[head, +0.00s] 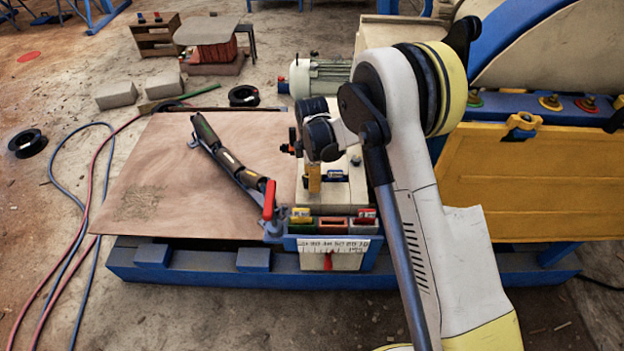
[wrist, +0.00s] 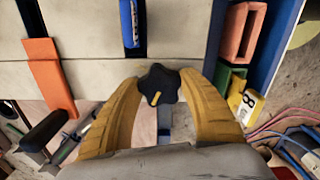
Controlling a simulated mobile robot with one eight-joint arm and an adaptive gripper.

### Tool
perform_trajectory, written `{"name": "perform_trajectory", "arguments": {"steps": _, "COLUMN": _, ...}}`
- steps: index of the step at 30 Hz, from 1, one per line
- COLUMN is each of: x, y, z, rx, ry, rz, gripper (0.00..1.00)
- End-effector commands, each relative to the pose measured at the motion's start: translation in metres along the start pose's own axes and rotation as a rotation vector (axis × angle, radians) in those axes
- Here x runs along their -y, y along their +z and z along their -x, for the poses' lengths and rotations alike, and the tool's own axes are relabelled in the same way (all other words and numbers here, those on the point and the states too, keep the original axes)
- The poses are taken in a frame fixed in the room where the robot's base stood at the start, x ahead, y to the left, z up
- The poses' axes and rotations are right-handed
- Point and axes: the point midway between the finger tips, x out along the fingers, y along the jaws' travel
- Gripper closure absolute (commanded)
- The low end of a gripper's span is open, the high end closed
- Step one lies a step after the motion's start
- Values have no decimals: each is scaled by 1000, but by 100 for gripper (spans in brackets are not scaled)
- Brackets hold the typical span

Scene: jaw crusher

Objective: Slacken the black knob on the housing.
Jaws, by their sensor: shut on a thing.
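The black knob (wrist: 157,84) is a lobed star shape with a yellow mark on its face, seen in the wrist view. It sits at the lower edge of the pale housing (wrist: 95,85). My gripper (wrist: 160,80) has its two yellow fingers on either side of the knob, with the tips closed against it. In the head view my arm stands over the housing (head: 312,192), and a yellow part of my gripper (head: 314,180) shows below the wrist. I cannot make out the knob in that view.
Coloured blocks (head: 332,222) sit in a tray at the housing's front, above a white scale (head: 332,248). A red-handled lever (head: 269,200) and a dark roller bar (head: 225,160) are to the left. A yellow panel (head: 535,195) stands at right.

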Motion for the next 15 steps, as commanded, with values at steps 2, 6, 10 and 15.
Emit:
{"name": "perform_trajectory", "arguments": {"steps": 2, "x": 0, "y": 0, "z": 0, "rx": -1, "ry": 0, "rz": 6, "gripper": 82}}
{"name": "perform_trajectory", "arguments": {"steps": 6, "x": 0, "y": -1, "z": 0, "rx": -1, "ry": 0, "rz": 7, "gripper": 82}}
{"name": "perform_trajectory", "arguments": {"steps": 10, "x": 0, "y": -1, "z": 0, "rx": -1, "ry": 0, "rz": 7, "gripper": 82}}
{"name": "perform_trajectory", "arguments": {"steps": 15, "x": 0, "y": -1, "z": 0, "rx": -1, "ry": -1, "rz": 6, "gripper": 29}}
